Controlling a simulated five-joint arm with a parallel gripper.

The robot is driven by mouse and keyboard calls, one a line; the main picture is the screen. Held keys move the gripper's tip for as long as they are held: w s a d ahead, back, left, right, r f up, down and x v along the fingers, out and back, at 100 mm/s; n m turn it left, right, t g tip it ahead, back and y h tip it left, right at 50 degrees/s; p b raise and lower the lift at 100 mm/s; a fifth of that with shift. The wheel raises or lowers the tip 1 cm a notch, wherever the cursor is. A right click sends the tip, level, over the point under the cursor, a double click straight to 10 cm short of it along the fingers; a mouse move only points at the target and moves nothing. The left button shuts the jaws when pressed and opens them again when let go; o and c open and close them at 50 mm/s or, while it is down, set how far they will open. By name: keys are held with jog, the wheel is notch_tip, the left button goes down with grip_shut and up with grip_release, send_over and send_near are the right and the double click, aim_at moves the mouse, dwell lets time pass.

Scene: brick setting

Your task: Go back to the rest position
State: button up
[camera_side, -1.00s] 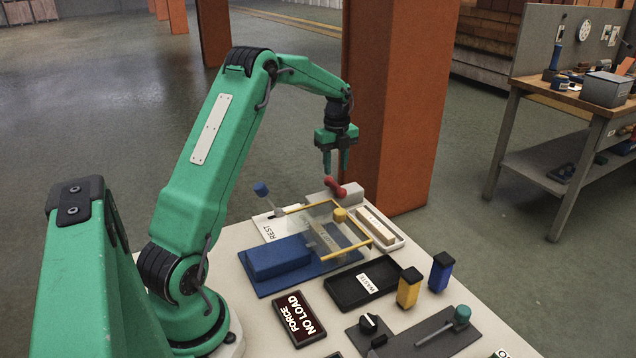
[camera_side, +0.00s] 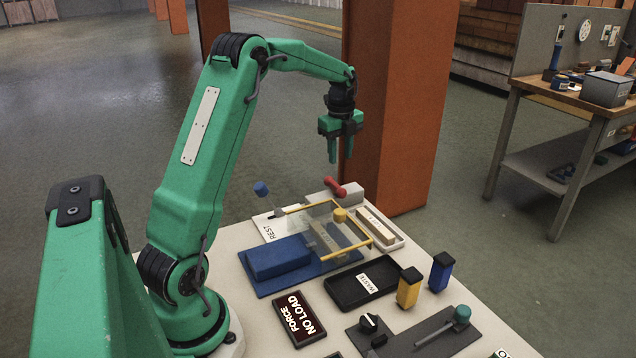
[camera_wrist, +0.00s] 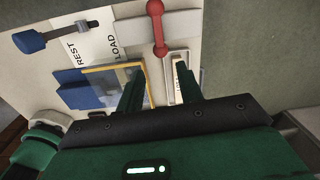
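My gripper (camera_side: 341,157) hangs in the air above the far part of the table, pointing down. Its two fingers are apart with nothing between them. In the wrist view my gripper (camera_wrist: 158,88) also shows spread fingers, over the yellow-framed clear guard and the white tray. A white card marked REST (camera_side: 268,232) lies at the table's far left edge. A blue-ended lever (camera_side: 262,190) stands over it, and the lever also shows in the wrist view (camera_wrist: 32,42). A red handle (camera_side: 335,188) sits below my gripper, apart from it.
The yellow-framed clear guard (camera_side: 358,229) stands beside a blue block (camera_side: 279,257). A black WASTE tray (camera_side: 345,290), a yellow post (camera_side: 409,291) and a blue post (camera_side: 441,274) are nearer. A sign reads FORCE NO LOAD (camera_side: 299,318). An orange column (camera_side: 397,110) rises behind my gripper.

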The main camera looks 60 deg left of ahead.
jog(key=s+d+r+n+t, duration=0.1)
jog(key=s+d+r+n, duration=0.35)
jog(key=d, duration=0.35)
jog(key=s+d+r+n+t, duration=0.1)
jog(key=s+d+r+n, duration=0.4)
jog(key=d, duration=0.4)
jog(key=s+d+f+n+t, duration=0.1)
jog(key=s+d+n+t, duration=0.2)
jog(key=s+d+n, duration=0.4)
jog(key=s+d, duration=0.2)
jog(key=s, duration=0.5)
jog(key=shift+d+f, duration=0.15)
jog(key=shift+d, duration=0.2)
